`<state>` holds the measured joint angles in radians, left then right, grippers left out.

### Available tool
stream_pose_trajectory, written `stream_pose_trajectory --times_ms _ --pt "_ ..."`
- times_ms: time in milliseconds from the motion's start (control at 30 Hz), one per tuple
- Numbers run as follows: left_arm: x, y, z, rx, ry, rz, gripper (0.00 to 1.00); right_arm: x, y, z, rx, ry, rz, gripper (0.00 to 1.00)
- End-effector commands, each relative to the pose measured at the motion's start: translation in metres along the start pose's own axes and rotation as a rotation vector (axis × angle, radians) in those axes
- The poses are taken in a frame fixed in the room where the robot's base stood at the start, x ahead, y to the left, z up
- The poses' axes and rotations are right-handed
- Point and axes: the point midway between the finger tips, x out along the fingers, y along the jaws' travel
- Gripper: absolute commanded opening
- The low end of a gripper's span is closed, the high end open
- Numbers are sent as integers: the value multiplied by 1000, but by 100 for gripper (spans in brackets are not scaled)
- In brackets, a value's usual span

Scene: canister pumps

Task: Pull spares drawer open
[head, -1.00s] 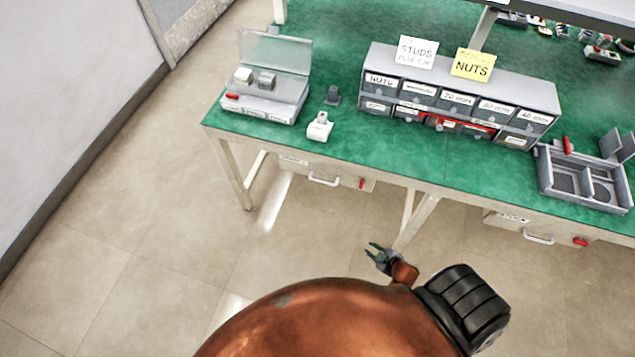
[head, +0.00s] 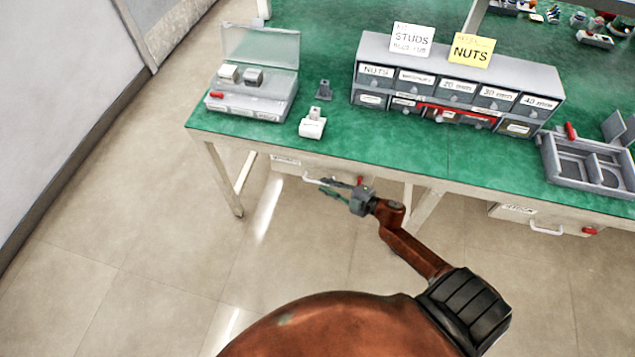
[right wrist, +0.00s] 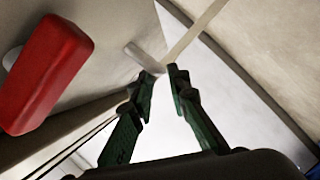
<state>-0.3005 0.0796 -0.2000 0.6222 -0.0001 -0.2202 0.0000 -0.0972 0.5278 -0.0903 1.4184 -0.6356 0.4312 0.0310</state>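The left drawer (head: 290,171) sits under the green bench top, its front flush with the bench frame. It has a small label too small to read, a white bar handle (head: 311,180) and a red piece (head: 360,181) at its right. My right gripper (head: 323,187) is in front of this drawer, its fingers over the handle in the head view. In the right wrist view the fingers (right wrist: 161,72) are apart with a narrow gap, and a pale bar (right wrist: 143,57), likely the handle, lies just beyond the tips. A red block (right wrist: 45,75) shows large at left. My left gripper is out of view.
A second drawer (head: 560,226) with a white handle hangs under the bench at right. A bench leg (head: 425,209) stands between the drawers. The bench top holds a parts organiser (head: 455,62), a lidded case (head: 250,103) and a grey tray (head: 590,175). The floor in front is clear.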

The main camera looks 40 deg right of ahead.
Motion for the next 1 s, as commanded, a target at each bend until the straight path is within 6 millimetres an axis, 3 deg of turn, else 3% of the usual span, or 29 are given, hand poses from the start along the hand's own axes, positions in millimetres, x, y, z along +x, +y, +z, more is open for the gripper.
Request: stream_pose_trajectory --times_ms 100,300,633,867,1000 --pt "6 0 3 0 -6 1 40 20 -1 1 1 1 1 16" --pt "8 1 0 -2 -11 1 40 39 -2 1 1 -1 -1 16" --pt "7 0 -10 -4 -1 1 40 42 -1 0 1 -1 -1 16" --pt "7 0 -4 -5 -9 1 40 42 -1 1 1 -1 0 0" --pt "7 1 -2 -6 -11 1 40 42 -1 1 1 -2 0 0"
